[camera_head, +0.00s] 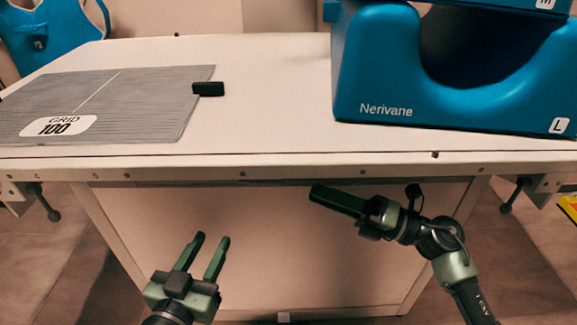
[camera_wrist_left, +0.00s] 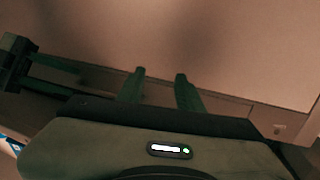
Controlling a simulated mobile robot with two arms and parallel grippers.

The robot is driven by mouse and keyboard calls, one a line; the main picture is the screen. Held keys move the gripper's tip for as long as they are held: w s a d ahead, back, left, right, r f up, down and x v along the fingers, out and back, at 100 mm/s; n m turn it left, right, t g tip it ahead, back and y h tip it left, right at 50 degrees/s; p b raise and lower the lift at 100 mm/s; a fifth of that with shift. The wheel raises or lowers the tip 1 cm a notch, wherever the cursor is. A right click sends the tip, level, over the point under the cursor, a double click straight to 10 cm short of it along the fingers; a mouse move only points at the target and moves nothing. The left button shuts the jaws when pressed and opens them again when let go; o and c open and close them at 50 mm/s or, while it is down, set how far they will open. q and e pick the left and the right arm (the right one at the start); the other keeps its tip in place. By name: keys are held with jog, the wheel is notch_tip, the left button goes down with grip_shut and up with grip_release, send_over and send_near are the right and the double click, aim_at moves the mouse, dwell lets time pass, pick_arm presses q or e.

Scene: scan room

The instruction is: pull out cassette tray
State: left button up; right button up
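The front of a white table (camera_head: 280,60) spans the head view, with a pale front rail (camera_head: 300,168). A thin dark slot (camera_head: 260,183) runs under the rail, above a plain panel (camera_head: 250,230). I cannot clearly identify a cassette tray. My left gripper (camera_head: 210,240) is in front of the panel, lower left, its two fingers apart with nothing between them. Its fingers also show in the left wrist view (camera_wrist_left: 160,75). My right gripper (camera_head: 315,193) points left just below the rail. In the left wrist view, its two fingers (camera_wrist_left: 70,83) look apart and empty.
A grey plate marked GRID 100 (camera_head: 125,95) lies on the table's left, with a black block (camera_head: 208,89) at its right edge. A blue Nerivane head holder (camera_head: 368,75) stands at right. Black clamp knobs (camera_head: 511,195) hang at both table ends. A blue item (camera_head: 45,40) is at back left.

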jog(key=x, duration=0.6)
jog(key=shift+s+a+r, duration=0.1)
jog(key=shift+s+a, duration=0.05)
jog(key=shift+s, duration=0.05)
pick_arm(q)
jog(key=shift+s+d+r+t+h, duration=0.15)
jog(key=shift+r+t+h, duration=0.25)
jog(key=shift+r, duration=0.65)
pick_arm(e)
jog(key=shift+w+a+r, duration=0.15)
jog(key=shift+w+a, duration=0.05)
jog(key=shift+a, duration=0.35)
grip_shut()
pick_arm(q)
jog(key=shift+f, duration=0.1)
